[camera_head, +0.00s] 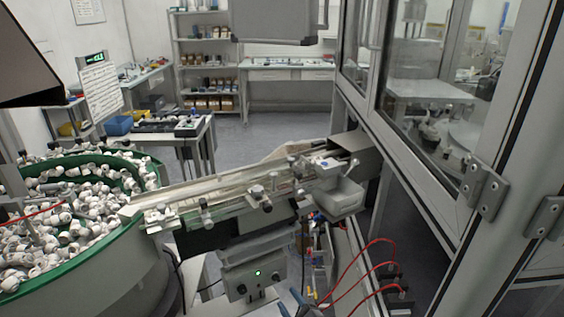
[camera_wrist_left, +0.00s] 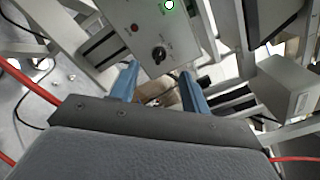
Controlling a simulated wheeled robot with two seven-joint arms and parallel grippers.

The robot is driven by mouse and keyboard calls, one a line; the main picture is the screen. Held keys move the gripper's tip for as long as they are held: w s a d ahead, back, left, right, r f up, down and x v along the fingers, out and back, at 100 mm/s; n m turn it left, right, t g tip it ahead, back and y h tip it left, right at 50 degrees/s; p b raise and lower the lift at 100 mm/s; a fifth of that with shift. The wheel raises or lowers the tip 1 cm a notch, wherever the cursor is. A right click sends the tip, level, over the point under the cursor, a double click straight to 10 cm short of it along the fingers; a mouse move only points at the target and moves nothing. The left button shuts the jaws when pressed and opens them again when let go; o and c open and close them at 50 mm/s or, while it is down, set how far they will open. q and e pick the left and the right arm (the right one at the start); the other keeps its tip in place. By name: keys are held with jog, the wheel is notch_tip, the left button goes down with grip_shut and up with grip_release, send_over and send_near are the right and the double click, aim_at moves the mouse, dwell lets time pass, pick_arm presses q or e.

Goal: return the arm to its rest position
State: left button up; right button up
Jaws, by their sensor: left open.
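My left gripper (camera_head: 291,303) shows only in part at the bottom edge of the head view, in front of the feeder's control box. In the left wrist view its two blue fingers (camera_wrist_left: 159,68) are apart with nothing between them. Past the fingertips is the grey control box (camera_wrist_left: 150,30) with a green light and a black knob; the same control box (camera_head: 250,281) stands under the feeder track in the head view. My right gripper is not in view.
A green-rimmed bowl (camera_head: 144,207) full of white caps stands at the left. The feeder track (camera_head: 225,190) runs from it to the right. Red cables (camera_head: 352,270) loop at lower right, beside a glazed machine frame (camera_head: 420,175). Open floor (camera_head: 250,135) lies behind.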

pick_arm(q)
jog(key=a+f+n+g+h, duration=0.3)
jog(key=f+n+g+h, duration=0.35)
jog(key=n, duration=0.55)
jog(key=s+a+f+n+g+h, duration=0.1)
jog(key=s+a+f, duration=0.4)
jog(key=s, duration=0.5)
jog(key=s+a+f+n+g+h, duration=0.1)
jog(key=s+a+f+n+g, duration=0.2)
jog(key=s, duration=0.8)
jog(key=s+a+f+n+g+h, duration=0.1)
jog(key=s+a+f+n+g, duration=0.2)
jog(key=s+a+f, duration=0.5)
jog(key=s+f+g, duration=0.1)
jog(key=s, duration=0.2)
jog(key=shift+f, duration=0.3)
